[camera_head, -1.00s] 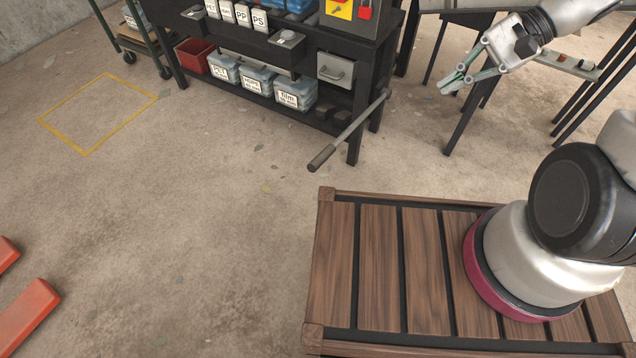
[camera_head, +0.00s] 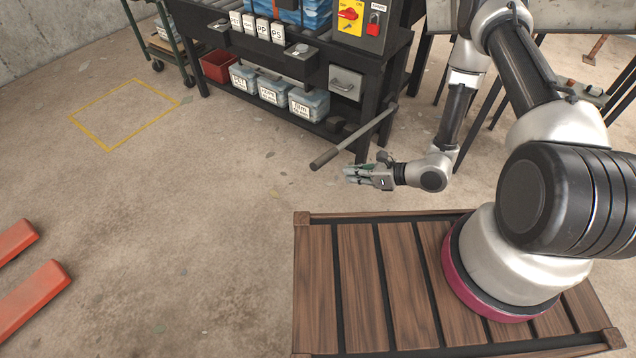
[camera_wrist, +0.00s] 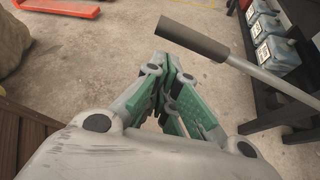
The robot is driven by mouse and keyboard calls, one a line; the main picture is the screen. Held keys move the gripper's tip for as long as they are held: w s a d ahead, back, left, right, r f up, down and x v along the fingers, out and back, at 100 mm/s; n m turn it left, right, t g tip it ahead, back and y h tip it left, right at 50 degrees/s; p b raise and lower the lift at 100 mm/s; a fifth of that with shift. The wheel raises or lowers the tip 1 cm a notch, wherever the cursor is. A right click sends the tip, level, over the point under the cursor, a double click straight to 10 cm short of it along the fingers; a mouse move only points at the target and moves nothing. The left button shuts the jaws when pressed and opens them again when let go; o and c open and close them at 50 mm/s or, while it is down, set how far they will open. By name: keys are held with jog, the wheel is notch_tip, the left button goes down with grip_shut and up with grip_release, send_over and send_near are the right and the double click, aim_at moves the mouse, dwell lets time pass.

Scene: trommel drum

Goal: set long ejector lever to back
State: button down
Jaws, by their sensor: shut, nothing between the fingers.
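The long ejector lever (camera_head: 353,138) is a grey bar with a dark grip at its free end, sticking out toward the lower left from the right side of the dark bench. My gripper (camera_head: 348,174) is shut and empty, just below and to the right of the dark grip, and apart from it in the head view. In the wrist view, the lever's dark grip (camera_wrist: 193,37) crosses above the tips of my gripper (camera_wrist: 175,62), and its bar (camera_wrist: 275,80) runs down to the right. Some floor shows between grip and fingertips; the exact distance is hard to tell.
The dark bench (camera_head: 375,90) holds labelled bins (camera_head: 308,104), a red bin (camera_head: 219,66) and a panel with a red switch and padlock. A wooden slatted platform (camera_head: 355,285) lies below my arm. Orange forks (camera_head: 35,290) are at the left. The middle floor is clear.

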jog(key=shift+m+h, duration=0.3)
jog(key=shift+m, duration=0.4)
jog(key=f, duration=0.1)
jog(key=s+f, duration=0.1)
jog(key=f, duration=0.2)
jog(key=shift+s+a+f, duration=0.2)
jog(key=shift+s, duration=0.15)
jog(key=w+a+f, duration=0.1)
jog(key=w+a, duration=0.4)
jog(key=a, duration=0.2)
jog(key=shift+w+a, duration=0.2)
jog(key=shift+a, duration=0.15)
jog(key=shift+r, duration=0.1)
